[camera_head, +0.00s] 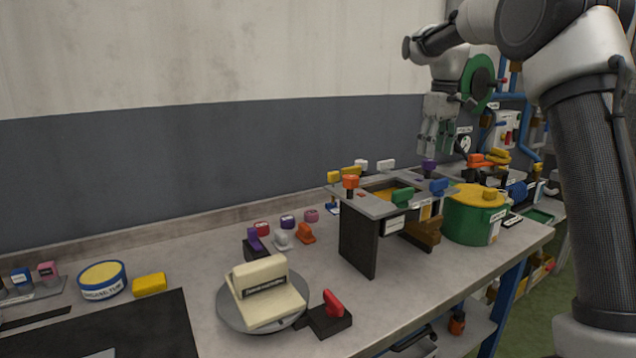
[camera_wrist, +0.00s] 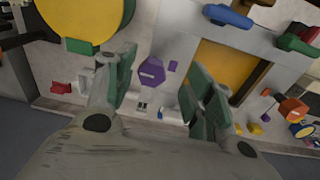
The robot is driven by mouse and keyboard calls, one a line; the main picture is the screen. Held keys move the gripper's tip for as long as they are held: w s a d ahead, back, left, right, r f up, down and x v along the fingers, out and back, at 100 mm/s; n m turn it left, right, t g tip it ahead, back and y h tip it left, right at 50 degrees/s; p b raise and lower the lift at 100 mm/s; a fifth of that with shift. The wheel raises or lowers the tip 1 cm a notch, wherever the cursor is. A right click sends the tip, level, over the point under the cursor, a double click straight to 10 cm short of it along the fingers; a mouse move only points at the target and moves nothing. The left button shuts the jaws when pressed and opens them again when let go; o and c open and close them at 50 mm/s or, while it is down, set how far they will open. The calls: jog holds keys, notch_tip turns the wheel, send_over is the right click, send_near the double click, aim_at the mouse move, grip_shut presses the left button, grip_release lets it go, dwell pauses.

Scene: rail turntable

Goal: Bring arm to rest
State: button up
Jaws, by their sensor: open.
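My arm (camera_head: 590,150) reaches in from the right of the head view, bent up and over the bench. My gripper (camera_head: 435,138) hangs from it, fingers pointing down, above the far end of the bench. In the wrist view my gripper (camera_wrist: 160,85) has its two green-padded fingers spread apart, with nothing between the pads. A purple knob (camera_wrist: 151,72) shows in the gap, below and apart from the fingers.
The raised grey rack (camera_head: 375,205) with coloured blocks stands on the bench below my gripper. A green pot with a yellow lid (camera_head: 478,198) is right of it. The turntable (camera_head: 232,314) bears a cream block. The wall (camera_head: 200,150) runs behind.

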jog(key=s+d+f+m+t, duration=0.1)
jog(key=s+f+m, duration=0.1)
jog(key=s, duration=1.1)
jog(key=s+d+f+m+t, duration=0.1)
jog(key=s+d+f, duration=0.1)
jog(key=s, duration=1.1)
jog(key=s+d+f+m+t, duration=0.1)
jog(key=s+f+m, duration=0.1)
jog(key=s, duration=1.1)
jog(key=shift+d+m+t, duration=0.3)
